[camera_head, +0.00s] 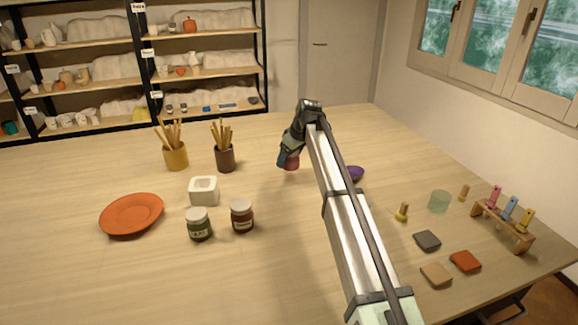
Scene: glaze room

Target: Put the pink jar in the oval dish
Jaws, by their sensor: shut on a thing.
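My gripper (287,158) is over the back middle of the table, its fingers pointing down. It is shut on a small dark pink thing (292,163), which looks like the pink jar; the gripper hides part of it. I cannot tell whether its underside touches the table. A shallow orange dish (131,215) with an oval outline lies at the left of the table, empty, well to the left and nearer than my gripper.
Between gripper and dish stand a white square pot (203,191), a green jar (199,224), a brown jar (242,216) and two brush pots (176,156), (225,158). A purple bowl (355,173) is partly behind my arm. Tiles and a rack (503,225) stand right. The front left is clear.

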